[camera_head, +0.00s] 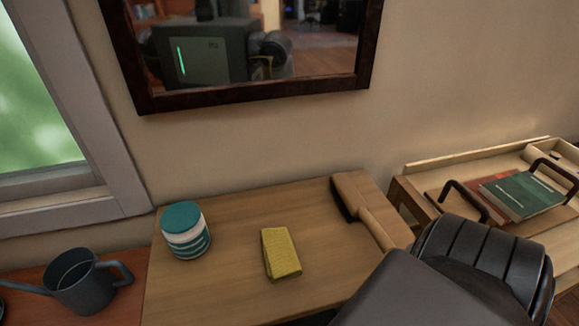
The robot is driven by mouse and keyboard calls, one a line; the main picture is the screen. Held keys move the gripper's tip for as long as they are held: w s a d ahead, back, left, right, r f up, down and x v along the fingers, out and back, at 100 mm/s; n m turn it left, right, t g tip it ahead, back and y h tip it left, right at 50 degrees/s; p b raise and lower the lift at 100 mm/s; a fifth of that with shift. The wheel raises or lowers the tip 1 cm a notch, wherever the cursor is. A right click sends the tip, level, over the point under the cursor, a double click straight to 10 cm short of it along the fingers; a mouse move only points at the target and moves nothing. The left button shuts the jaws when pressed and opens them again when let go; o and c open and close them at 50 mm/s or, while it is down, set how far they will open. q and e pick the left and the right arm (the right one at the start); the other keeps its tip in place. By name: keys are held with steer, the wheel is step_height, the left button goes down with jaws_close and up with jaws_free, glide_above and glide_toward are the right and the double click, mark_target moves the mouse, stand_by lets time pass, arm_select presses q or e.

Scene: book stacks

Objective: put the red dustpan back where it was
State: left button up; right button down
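No red dustpan can be made out in the head view. A wooden hand brush (366,216) with dark bristles lies at the right end of the light wooden table (220,286), near the wall. A dark part of my arm (440,283) fills the lower right and covers the table's front right corner. Neither of my gripper's fingertips shows, so I cannot see what either one holds.
A teal-lidded jar (185,231) and a folded yellow cloth (281,252) stand on the table. A grey watering can (80,281) is at left. At right, a handled tray (437,201) holds green (521,194) and reddish (464,196) books. A framed mirror (245,95) hangs above.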

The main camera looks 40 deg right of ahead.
stand_by(0.3)
steer(key=c, duration=2)
jaws_free()
steer(key=o, duration=0.4)
steer(key=shift+c, duration=0.2)
